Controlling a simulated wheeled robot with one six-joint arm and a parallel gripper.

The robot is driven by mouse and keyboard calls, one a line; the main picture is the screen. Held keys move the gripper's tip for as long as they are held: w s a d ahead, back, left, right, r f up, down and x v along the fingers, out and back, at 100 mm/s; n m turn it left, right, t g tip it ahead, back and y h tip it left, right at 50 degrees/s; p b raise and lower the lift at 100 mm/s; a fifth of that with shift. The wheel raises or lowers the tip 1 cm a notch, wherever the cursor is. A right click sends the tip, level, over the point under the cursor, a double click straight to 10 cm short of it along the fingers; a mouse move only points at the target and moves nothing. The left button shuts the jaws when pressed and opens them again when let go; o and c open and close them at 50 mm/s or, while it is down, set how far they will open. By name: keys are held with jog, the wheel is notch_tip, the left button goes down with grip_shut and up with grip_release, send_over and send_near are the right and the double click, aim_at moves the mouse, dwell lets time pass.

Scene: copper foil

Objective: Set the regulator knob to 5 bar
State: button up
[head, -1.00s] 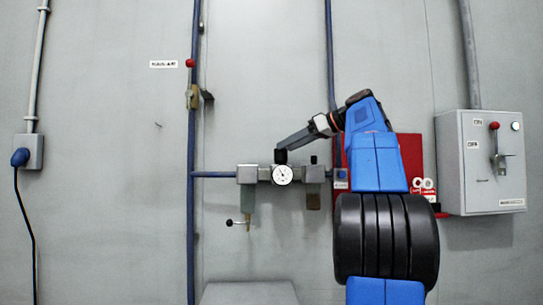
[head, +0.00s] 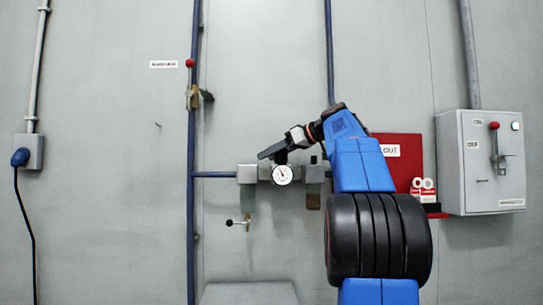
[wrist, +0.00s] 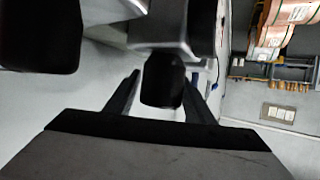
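The regulator is the grey unit in the pipe run on the wall, with a round white gauge (head: 282,174) on its front. The gauge's dark needle points up and left; its numbers are too small to read. The black knob (head: 281,157) sits just above the gauge and is partly covered by my gripper (head: 266,154), which reaches in from the right, tilted down to the left. In the wrist view the black knob (wrist: 162,84) stands between my two spread fingers (wrist: 161,88). I cannot tell whether both fingers touch it.
A blue vertical pipe (head: 191,130) with a valve stands left of the regulator. A grey switch box (head: 481,162) and a red board (head: 409,152) are to the right. A filter bowl (head: 313,196) hangs beside the gauge. A grey surface (head: 248,294) is below.

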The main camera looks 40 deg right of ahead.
jog(key=c, duration=0.7)
jog(key=shift+c, duration=0.2)
jog(key=shift+m+h, duration=0.3)
